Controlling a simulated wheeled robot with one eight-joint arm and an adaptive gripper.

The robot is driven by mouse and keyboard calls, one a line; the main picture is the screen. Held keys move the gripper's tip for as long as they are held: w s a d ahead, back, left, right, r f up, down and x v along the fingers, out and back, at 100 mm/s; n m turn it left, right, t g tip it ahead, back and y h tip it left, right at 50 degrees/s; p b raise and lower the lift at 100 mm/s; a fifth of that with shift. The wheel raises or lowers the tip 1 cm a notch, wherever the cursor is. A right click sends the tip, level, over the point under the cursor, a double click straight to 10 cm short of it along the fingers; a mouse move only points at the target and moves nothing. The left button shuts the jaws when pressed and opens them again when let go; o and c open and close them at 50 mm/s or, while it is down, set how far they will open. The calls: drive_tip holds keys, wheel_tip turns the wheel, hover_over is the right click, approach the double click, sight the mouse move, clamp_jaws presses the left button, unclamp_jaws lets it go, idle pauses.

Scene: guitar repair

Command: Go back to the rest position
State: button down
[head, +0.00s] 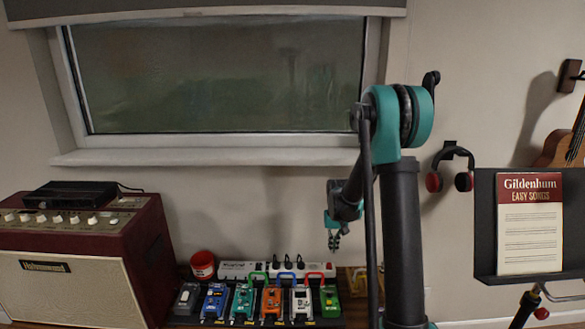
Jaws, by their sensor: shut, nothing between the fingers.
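My gripper (334,243) hangs from my arm near the middle of the head view, pointing down, with its fingers together and nothing between them. It is in the air in front of the wall, above the right part of the pedalboard (250,322). My arm's teal and dark links stand upright just right of centre and hide part of the wall and floor behind them.
Several coloured pedals, such as the orange pedal (271,303), sit in a row on the board. A dark red amplifier (75,265) stands at left. A music stand (484,225) with a songbook (530,225) is at right. Headphones (435,181) hang on the wall.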

drive_tip(key=s+d+r+t, duration=0.1)
drive_tip(key=s+r+t, duration=0.1)
drive_tip(key=s, duration=1.1)
drive_tip(key=s+d+r+t, duration=0.1)
drive_tip(key=s+r, duration=0.3)
drive_tip(key=s, duration=1)
drive_tip(key=shift+s+d+r+t, duration=0.15)
drive_tip(key=shift+d+r+t, duration=0.2)
drive_tip(key=shift+d, duration=0.35)
drive_tip(key=c, duration=2.2)
unclamp_jaws()
drive_tip(key=shift+s+f, duration=0.1)
drive_tip(key=shift+s, duration=0.15)
drive_tip(key=shift+o, duration=1)
drive_tip(key=shift+s, duration=0.1)
drive_tip(key=o, duration=0.5)
drive_tip(key=shift+c, duration=0.2)
drive_tip(key=shift+a, duration=0.1)
